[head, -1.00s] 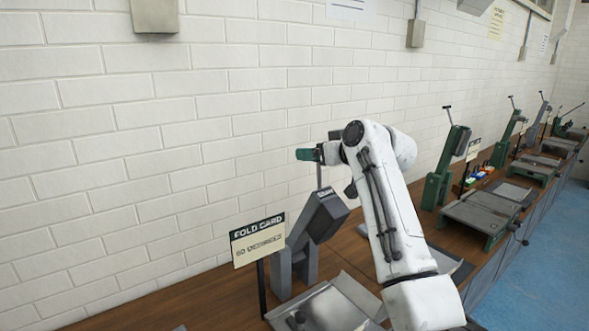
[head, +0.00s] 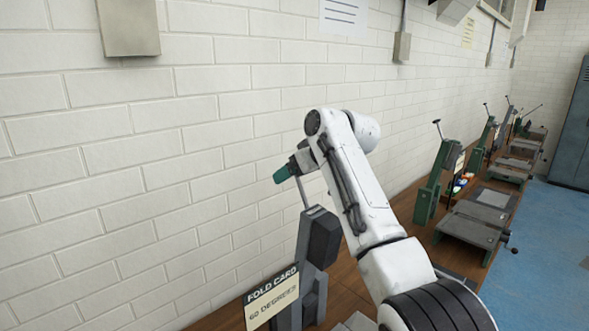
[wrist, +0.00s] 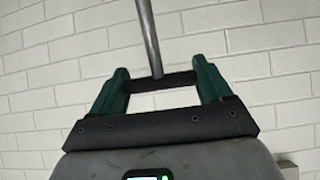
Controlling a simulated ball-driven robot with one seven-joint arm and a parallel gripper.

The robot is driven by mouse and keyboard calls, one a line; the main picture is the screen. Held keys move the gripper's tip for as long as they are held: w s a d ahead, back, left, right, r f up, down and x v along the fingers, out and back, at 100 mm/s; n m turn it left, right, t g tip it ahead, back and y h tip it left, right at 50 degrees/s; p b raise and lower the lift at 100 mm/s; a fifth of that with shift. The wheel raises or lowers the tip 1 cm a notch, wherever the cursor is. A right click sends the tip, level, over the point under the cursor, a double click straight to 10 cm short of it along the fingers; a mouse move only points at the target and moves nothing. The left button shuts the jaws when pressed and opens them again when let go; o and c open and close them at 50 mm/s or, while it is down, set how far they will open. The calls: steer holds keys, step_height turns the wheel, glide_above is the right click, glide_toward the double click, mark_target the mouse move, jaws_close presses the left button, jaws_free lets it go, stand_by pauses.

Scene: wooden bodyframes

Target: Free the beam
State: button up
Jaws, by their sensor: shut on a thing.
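The nearest machine has a grey upper beam block (head: 322,238) that stands close to upright on its grey frame, in the lower middle of the head view. A thin metal lever (head: 303,193) rises from it and leans left at the top. My gripper (head: 281,174) is at the top of that lever, with its green fingers pointing left. In the wrist view my gripper (wrist: 158,78) has its fingers at both ends of a dark crossbar handle (wrist: 165,81), with the lever rod (wrist: 149,38) running up from it. The machine's lower part is mostly cut off or hidden.
A sign (head: 272,298) reading "FOLD CARD 60 DEGREES" stands left of the machine. A white brick wall (head: 200,170) runs behind the bench. Green machines (head: 432,190) with levers line the bench farther right. Blue floor (head: 540,235) is open on the right.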

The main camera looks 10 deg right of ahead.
steer(key=shift+a+f, duration=0.1)
steer(key=o, duration=1.1)
steer(key=shift+w, duration=0.1)
steer(key=shift+o, duration=0.7)
steer(key=shift+w+a+f, duration=0.1)
steer(key=shift+w+f, duration=0.05)
steer(key=shift+o, duration=0.9)
steer(key=b+v, duration=0.3)
steer(key=v, duration=0.8)
steer(key=shift+b, duration=0.35)
